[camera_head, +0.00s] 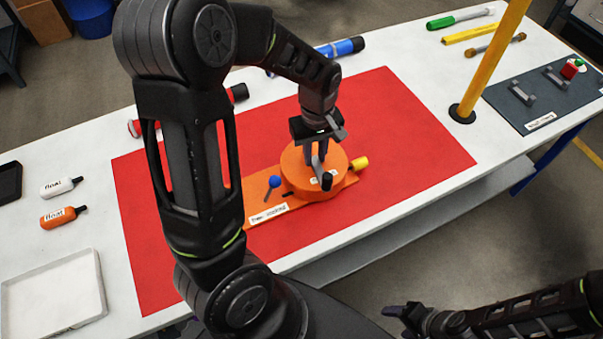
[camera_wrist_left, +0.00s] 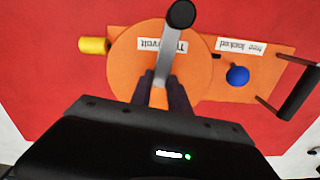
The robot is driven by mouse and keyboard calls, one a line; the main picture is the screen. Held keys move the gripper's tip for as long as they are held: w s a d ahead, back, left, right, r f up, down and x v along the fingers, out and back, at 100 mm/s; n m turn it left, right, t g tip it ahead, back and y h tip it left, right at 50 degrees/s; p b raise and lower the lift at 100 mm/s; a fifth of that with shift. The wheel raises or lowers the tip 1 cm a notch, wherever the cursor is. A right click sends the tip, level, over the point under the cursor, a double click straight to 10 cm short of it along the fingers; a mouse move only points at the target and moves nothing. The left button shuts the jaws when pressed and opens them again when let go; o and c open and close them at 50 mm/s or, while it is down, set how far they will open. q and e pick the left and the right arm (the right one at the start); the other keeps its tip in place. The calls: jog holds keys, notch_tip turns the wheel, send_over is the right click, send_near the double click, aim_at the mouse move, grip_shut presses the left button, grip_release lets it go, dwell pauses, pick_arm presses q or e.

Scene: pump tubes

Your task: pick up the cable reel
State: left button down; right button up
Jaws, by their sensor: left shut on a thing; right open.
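The orange round body (camera_head: 333,166), which looks like the cable reel, lies on a flat orange base (camera_head: 262,211) on the red mat. It also shows in the wrist view (camera_wrist_left: 125,58). A grey crank arm with a black knob (camera_wrist_left: 181,14) crosses its top. My left gripper (camera_head: 318,163) is over the disc from above, and its fingers (camera_wrist_left: 163,90) are shut on the crank arm. A blue knob (camera_head: 274,181) and a yellow plug (camera_head: 359,163) sit at either side of the disc. My right gripper (camera_head: 400,317) is open at the lower right, away from the table.
The red mat (camera_head: 420,130) is clear to the right of the reel. A yellow post (camera_head: 490,60) stands beyond it. A grey board (camera_head: 540,95), tools and a blue cylinder (camera_head: 345,47) lie farther off. Two float bottles and a white tray (camera_head: 50,296) are at the left.

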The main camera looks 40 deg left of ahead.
dwell(0.9)
pick_arm(q)
jog(key=shift+w+r, duration=0.1)
jog(key=shift+r, duration=0.5)
notch_tip(320, 180, up, 9)
jog(key=b, duration=0.1)
jog(key=shift+f, duration=0.15)
dwell(0.3)
